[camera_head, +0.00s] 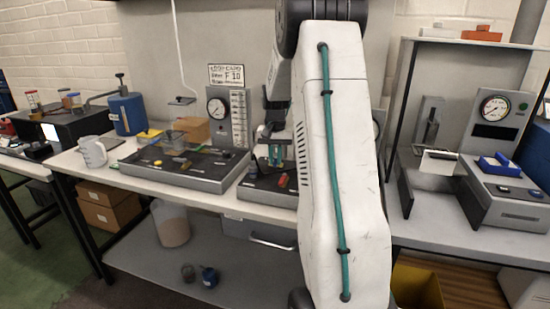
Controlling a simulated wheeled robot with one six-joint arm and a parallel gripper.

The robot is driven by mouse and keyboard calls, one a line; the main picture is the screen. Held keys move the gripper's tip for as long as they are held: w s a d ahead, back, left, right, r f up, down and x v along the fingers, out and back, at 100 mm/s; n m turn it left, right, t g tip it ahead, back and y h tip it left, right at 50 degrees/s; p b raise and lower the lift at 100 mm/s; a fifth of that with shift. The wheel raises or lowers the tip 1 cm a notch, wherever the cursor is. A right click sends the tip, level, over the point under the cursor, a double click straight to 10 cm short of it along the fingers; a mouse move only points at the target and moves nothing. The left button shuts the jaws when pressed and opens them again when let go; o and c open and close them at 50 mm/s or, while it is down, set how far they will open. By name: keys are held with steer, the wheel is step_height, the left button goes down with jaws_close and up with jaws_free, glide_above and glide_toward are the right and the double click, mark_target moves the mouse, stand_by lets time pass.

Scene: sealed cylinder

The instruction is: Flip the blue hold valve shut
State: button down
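My gripper (273,139) points down over a small dark-topped station (258,191) at the middle of the bench. A small teal-blue part (275,154) shows right under or between the fingers, and a red part (283,181) sits just in front of it. I cannot tell whether the teal-blue part is the hold valve, what its lever position is, or whether the fingers touch it. My large white arm hides the station's right side. The finger gap is too small to read.
A grey panel (198,181) with small parts and a dial gauge (216,107) stands left of the station. A blue container (127,114) and white jug (92,152) stand farther left. On the right bench, a gauge unit (505,205) carries a blue tray (496,166).

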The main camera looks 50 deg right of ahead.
steer(key=shift+w+a+m, duration=0.1)
steer(key=shift+w+m, duration=0.1)
steer(key=shift+m, duration=0.5)
steer(key=shift+w+a+m, duration=0.1)
steer(key=shift+w+m, duration=0.05)
steer(key=shift+m, duration=0.55)
steer(key=c, duration=1.4)
jaws_free()
steer(key=shift+c, duration=0.2)
step_height(320, 180, up, 8)
steer(key=shift+f, duration=0.1)
